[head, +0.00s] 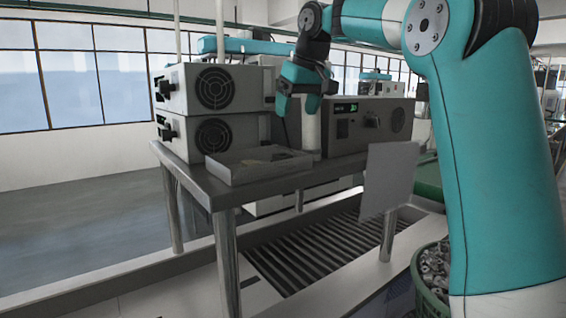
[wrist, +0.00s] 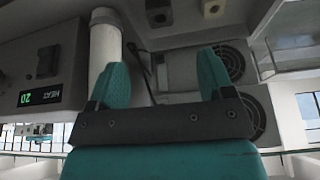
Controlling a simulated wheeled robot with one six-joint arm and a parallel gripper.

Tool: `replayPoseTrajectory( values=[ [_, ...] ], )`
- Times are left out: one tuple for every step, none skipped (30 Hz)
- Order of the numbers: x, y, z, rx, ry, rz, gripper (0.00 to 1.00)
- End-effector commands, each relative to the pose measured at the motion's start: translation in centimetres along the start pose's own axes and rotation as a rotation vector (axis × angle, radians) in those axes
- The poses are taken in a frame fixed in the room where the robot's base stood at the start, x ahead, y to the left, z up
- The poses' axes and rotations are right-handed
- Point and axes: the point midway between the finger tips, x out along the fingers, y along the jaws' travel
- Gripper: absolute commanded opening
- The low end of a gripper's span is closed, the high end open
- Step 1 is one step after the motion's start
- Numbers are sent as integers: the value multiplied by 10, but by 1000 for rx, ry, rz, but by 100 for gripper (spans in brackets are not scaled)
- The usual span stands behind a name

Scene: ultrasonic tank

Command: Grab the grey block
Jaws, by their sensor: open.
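I cannot pick out the grey block with certainty. A small grey, block-like piece (wrist: 212,8) is cut off by the top edge of the wrist view, with a darker piece (wrist: 158,12) to its left. My gripper (head: 300,102) hangs above the metal table (head: 228,192), near the instrument boxes. In the wrist view its two teal fingers (wrist: 162,62) are spread, with nothing held between them. A pale upright cylinder (wrist: 104,45) stands behind the left finger; in the head view it (head: 311,130) is just below my gripper.
Stacked fan boxes (head: 213,88) stand left of my gripper and a box with a green display (head: 368,125) stands right. A shallow tray (head: 240,172) lies near the table's front edge. A grey panel (head: 388,180) and a green basket of metal parts (head: 432,265) are at right.

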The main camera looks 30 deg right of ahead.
Motion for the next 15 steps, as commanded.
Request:
replayPoseTrajectory(
  values=[
    [19, -1, 3, 0, -5, -2, 74],
    [25, -1, 3, 0, -4, -1, 74],
    [32, -1, 2, 0, -4, -3, 74],
    [39, -1, 2, -1, -4, -2, 74],
    [45, -1, 2, -1, -4, -1, 74],
    [52, -1, 1, 0, -4, -2, 74],
    [58, -1, 1, 0, -5, -2, 74],
    [63, -1, 1, -1, -4, -2, 74],
    [69, -1, 0, -1, -4, -1, 74],
    [73, -1, 0, -2, -3, -2, 74],
    [76, -1, 0, -2, -3, -2, 74],
    [80, -1, 0, -1, -1, -1, 74],
    [83, 0, 0, 0, -1, -1, 74],
    [84, 0, 0, -1, -1, 0, 74],
    [86, 0, 0, -1, -1, 0, 74]
  ],
)
